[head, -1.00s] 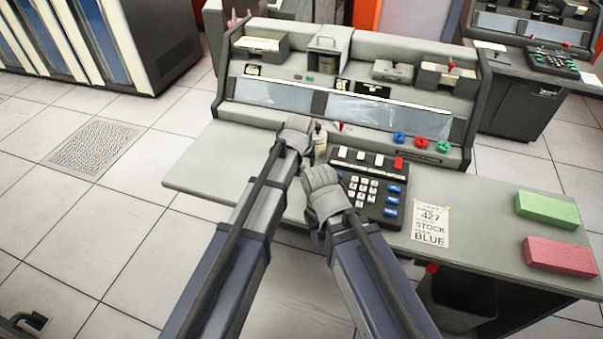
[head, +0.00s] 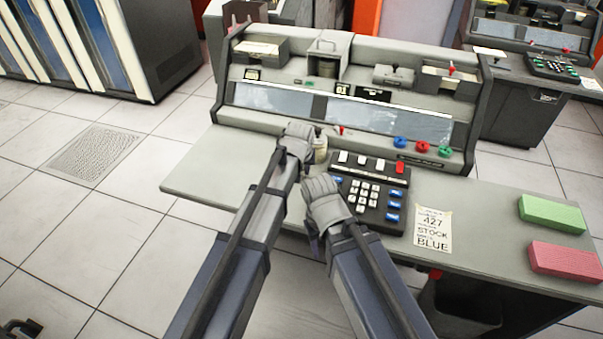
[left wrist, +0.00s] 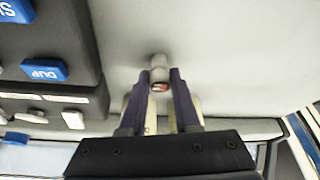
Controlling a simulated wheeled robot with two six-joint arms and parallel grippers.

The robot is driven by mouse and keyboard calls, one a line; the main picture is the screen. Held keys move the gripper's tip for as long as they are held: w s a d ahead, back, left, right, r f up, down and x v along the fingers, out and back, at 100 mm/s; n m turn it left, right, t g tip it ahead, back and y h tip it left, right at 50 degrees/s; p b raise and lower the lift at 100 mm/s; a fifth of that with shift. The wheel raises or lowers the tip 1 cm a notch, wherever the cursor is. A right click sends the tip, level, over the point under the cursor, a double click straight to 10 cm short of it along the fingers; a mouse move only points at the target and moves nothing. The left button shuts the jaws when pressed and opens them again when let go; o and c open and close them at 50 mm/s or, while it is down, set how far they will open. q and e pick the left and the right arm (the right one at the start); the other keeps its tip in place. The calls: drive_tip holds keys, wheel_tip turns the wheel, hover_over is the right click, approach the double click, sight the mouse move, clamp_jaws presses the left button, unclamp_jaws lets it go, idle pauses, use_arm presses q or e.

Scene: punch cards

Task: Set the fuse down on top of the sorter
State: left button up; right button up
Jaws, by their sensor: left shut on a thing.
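My left gripper (left wrist: 160,98) is shut on the fuse (left wrist: 159,66), a small pale cylinder with a red mark, seen between the dark fingers in the left wrist view. In the head view the left gripper (head: 318,150) is over the desk in front of the grey console machine, left of the black keypad. The machine (head: 275,118), which looks like the sorter, has a sloped front with glass panels and boxes along its top. My right gripper (head: 314,222) is low at the desk's front edge, beside the keypad; its fingers are mostly hidden.
The black keypad (head: 378,215) with white, blue and red keys lies right of the grippers. Farther right are a paper note (head: 432,229), a green block (head: 551,213) and a pink block (head: 565,259). The desk's left end (head: 215,180) is clear.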

use_arm(q)
clamp_jaws()
wheel_tip(320, 180, up, 10)
drive_tip(key=p, duration=1)
